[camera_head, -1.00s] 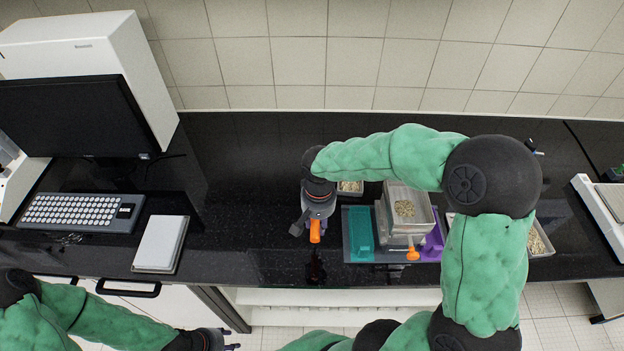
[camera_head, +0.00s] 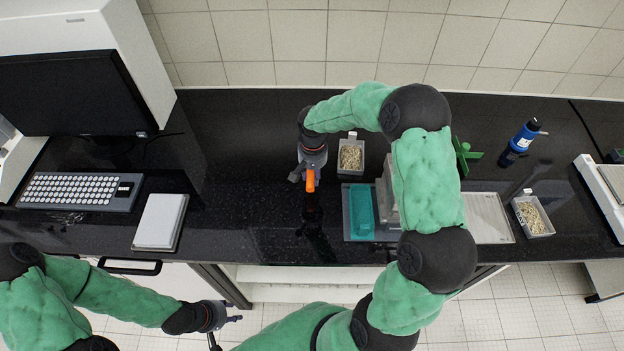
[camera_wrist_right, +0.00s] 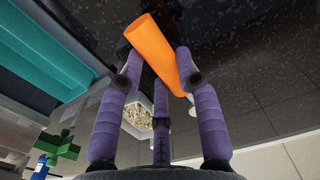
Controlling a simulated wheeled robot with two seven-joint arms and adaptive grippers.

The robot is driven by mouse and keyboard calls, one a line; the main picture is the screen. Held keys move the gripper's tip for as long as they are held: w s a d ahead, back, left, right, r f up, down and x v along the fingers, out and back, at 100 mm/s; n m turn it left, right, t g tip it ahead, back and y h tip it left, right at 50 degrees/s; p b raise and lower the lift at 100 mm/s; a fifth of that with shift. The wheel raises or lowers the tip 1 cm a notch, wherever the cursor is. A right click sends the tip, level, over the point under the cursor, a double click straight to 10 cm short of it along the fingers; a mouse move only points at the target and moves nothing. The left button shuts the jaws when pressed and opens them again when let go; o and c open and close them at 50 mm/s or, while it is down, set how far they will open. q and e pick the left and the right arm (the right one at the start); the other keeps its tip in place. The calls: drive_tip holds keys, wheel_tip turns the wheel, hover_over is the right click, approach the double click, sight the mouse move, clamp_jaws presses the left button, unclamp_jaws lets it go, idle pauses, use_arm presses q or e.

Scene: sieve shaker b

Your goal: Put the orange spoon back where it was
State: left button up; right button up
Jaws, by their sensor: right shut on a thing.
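My right gripper (camera_head: 312,172) is shut on the orange spoon (camera_head: 310,181) and holds it over the bare black bench, left of the teal tray. In the right wrist view the spoon's orange handle (camera_wrist_right: 157,52) sits between the purple fingers (camera_wrist_right: 160,88). My left gripper (camera_head: 226,327) is low at the left, in front of the bench. Its fingers look apart and empty.
The teal tray (camera_head: 362,211) lies on a grey mat beside metal sieves (camera_head: 386,198), mostly hidden by my right arm. Grain boxes (camera_head: 350,156) (camera_head: 533,215) stand behind and at the right. A blue bottle (camera_head: 521,138) stands at the back right. Bench left of the spoon is clear.

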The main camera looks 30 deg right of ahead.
drive_tip(key=shift+w+d+f, duration=0.2)
drive_tip(key=shift+w+f, duration=0.15)
drive_tip(key=shift+f, duration=0.15)
drive_tip(key=shift+w+d+f, duration=0.15)
drive_tip(key=shift+w+f, duration=0.2)
drive_tip(key=shift+f, duration=1.6)
drive_tip(key=shift+f+b, duration=0.1)
drive_tip(key=shift+b, duration=0.25)
drive_tip(key=o, duration=1)
